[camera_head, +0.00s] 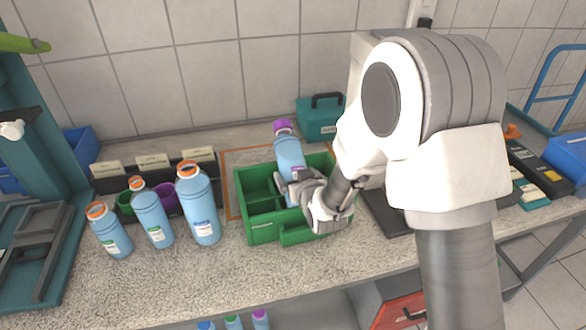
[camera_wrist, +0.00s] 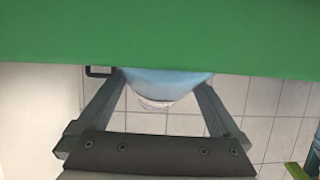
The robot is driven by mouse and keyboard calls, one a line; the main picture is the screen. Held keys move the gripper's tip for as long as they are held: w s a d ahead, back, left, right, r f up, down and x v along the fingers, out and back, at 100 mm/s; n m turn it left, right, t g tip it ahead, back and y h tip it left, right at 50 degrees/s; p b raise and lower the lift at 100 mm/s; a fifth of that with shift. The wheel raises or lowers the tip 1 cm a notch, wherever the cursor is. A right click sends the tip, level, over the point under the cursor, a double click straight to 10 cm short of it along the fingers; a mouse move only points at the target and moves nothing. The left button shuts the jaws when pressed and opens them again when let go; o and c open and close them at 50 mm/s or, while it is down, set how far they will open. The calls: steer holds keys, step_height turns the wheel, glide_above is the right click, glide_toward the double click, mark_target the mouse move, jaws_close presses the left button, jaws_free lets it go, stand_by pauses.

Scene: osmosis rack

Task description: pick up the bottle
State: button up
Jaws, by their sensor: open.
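A blue bottle with a purple cap (camera_head: 290,155) stands tilted in the green crate (camera_head: 262,230), its cap end leaning left and away. My gripper (camera_head: 290,184) is at the bottle's lower part, over the crate, its fingers partly hidden by the wrist. In the wrist view the open fingers (camera_wrist: 163,85) lie on both sides of the blue bottle (camera_wrist: 165,82), with a visible gap beside its lower edge. A green surface (camera_wrist: 160,35) fills the top of that view and cuts off the fingertips and the rest of the bottle. I cannot tell whether the fingers touch it.
Several blue bottles with orange caps (camera_head: 204,210) stand left of the crate. Behind them is a dark rack with cream boxes (camera_head: 153,161). A teal case (camera_head: 319,118) stands behind the crate, near the tiled wall. The counter front (camera_head: 205,275) is clear.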

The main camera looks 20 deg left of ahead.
steer(key=shift+w+a+f, duration=0.15)
steer(key=shift+w+a, duration=0.05)
steer(key=shift+w, duration=0.1)
jaws_close()
stand_by(0.5)
